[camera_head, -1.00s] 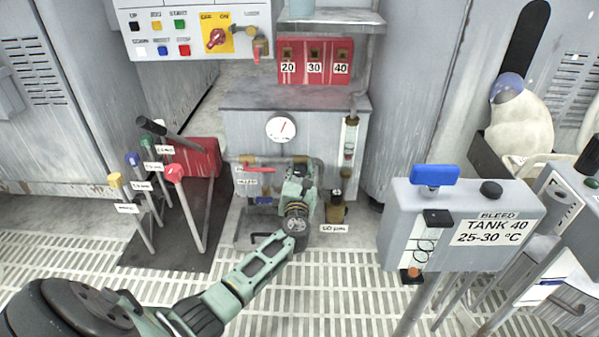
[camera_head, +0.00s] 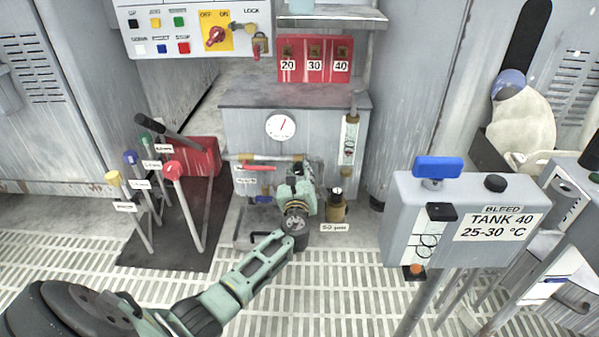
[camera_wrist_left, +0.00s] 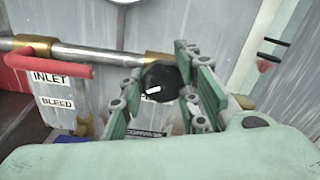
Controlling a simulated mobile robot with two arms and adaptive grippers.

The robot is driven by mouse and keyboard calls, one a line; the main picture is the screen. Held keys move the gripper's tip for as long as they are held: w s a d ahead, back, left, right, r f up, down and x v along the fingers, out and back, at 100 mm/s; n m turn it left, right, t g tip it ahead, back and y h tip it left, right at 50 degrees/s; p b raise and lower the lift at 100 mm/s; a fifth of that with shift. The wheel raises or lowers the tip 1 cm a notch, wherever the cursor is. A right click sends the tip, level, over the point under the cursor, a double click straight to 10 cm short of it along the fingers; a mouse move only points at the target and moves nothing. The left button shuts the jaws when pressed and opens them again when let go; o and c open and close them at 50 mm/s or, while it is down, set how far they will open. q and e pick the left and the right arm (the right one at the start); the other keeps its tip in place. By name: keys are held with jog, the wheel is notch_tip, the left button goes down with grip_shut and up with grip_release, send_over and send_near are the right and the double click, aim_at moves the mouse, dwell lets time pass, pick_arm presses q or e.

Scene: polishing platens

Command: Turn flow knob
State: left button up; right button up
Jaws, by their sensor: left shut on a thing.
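The flow knob, black with a white mark (camera_wrist_left: 153,90), sits on the grey cabinet front below a brass pipe fitting in the left wrist view. My left gripper (camera_wrist_left: 163,98) has its green fingers on both sides of the knob and is shut on it. In the head view the left gripper (camera_head: 297,183) is at the lower front of the grey cabinet (camera_head: 246,125), and its body hides the knob. A clear flow tube (camera_head: 350,142) stands on the cabinet's right side. My right gripper is not in view.
A red-handled inlet valve (camera_head: 257,168) is left of the gripper, and a brass fitting (camera_head: 336,208) is close on its right. Colored levers (camera_head: 172,170) stand left. The Tank 40 bleed box (camera_head: 459,220) stands right. Grating floor is open in front.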

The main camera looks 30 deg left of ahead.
pick_arm(q)
jog(key=shift+s+a+n, duration=0.15)
jog(key=shift+a+n, duration=0.15)
jog(key=shift+n, duration=0.1)
jog(key=o, duration=1.1)
jog(key=shift+a, duration=0.1)
jog(key=shift+d, duration=0.2)
jog(key=shift+s+d, duration=0.25)
jog(key=shift+s, duration=0.05)
jog(key=v, duration=1.1)
jog(key=shift+s, duration=0.1)
